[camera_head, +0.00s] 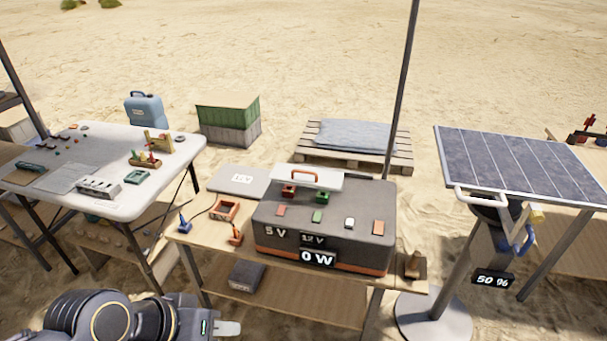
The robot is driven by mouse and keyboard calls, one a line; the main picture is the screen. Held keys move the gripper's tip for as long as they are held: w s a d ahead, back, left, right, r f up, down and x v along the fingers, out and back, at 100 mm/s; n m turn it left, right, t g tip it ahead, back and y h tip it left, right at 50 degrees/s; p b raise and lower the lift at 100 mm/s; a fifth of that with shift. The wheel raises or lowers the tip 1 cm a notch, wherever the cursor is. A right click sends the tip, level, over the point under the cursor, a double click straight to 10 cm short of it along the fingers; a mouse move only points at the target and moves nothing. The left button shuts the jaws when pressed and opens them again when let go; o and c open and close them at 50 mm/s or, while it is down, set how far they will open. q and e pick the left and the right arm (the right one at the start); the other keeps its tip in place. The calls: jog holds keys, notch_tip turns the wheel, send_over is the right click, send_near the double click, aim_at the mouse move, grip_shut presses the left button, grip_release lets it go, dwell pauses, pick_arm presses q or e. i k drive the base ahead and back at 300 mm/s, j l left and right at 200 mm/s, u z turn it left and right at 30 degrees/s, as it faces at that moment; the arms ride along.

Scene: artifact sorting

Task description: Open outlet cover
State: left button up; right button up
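A dark grey power box (345,222) with an orange stripe stands on the wooden table; its labels read 5 V, 12 V and 0 W. A white cover panel (325,181) with an orange handle (303,174) is at the back of its top. An orange socket piece (289,190) and a green one (322,197) show just in front of the panel. I cannot tell the panel's exact angle. My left gripper (228,328) is at the bottom edge, well apart from the box and pointing right. Its finger opening is not clear. My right gripper is not in view.
A solar panel (520,165) with a 50 % sign (493,280) stands right. A dark pole (403,90) rises behind the box. A cluttered white table (125,205) is left.

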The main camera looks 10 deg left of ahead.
aim_at(329, 180)
jog(key=i+l, duration=0.15)
jog(key=i, duration=0.3)
jog(key=i+l, duration=0.2)
jog(key=i, duration=0.3)
jog(key=i+u, duration=0.1)
jog(key=u, duration=0.35)
jog(key=l+u, duration=0.1)
jog(key=u, duration=0.35)
jog(key=i+l+u, duration=0.1)
jog(key=u, duration=0.95)
